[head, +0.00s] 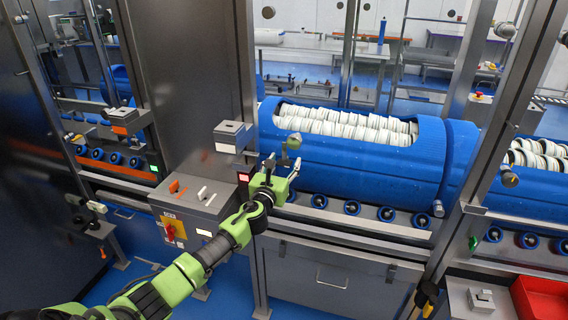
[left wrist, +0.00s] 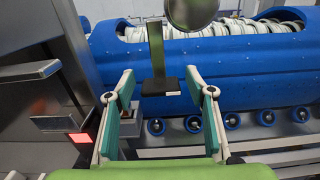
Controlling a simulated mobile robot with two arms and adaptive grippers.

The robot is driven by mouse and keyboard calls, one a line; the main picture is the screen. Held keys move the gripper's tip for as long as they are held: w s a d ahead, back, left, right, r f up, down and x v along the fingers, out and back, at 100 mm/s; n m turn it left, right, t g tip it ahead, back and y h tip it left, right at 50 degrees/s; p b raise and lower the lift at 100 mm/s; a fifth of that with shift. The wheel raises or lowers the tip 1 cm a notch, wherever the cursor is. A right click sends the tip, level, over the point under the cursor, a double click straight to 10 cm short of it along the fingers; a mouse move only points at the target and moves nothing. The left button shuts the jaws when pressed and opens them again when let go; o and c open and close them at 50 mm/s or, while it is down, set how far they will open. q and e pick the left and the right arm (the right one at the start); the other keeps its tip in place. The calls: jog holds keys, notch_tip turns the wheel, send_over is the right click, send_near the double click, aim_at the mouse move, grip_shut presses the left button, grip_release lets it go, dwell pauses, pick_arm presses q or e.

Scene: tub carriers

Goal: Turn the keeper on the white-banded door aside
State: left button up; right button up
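My left gripper (head: 282,164) is open in front of the blue drum (head: 350,165). In the left wrist view its two fingers (left wrist: 160,95) stand wide apart. I see no contact. The door itself is hard to make out. My right gripper is not in view.
A grey block with a white strip (head: 230,137) stands left of the gripper, with a red lamp (head: 244,177) below it. A control box (head: 188,195) with a red switch is lower left. Steel posts flank the drum. A red tray (head: 540,297) is far right.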

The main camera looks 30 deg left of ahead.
pick_arm(q)
jog(key=shift+s+d, duration=0.15)
jog(key=shift+s, duration=0.35)
jog(key=v, duration=1.1)
jog(key=shift+f, duration=0.15)
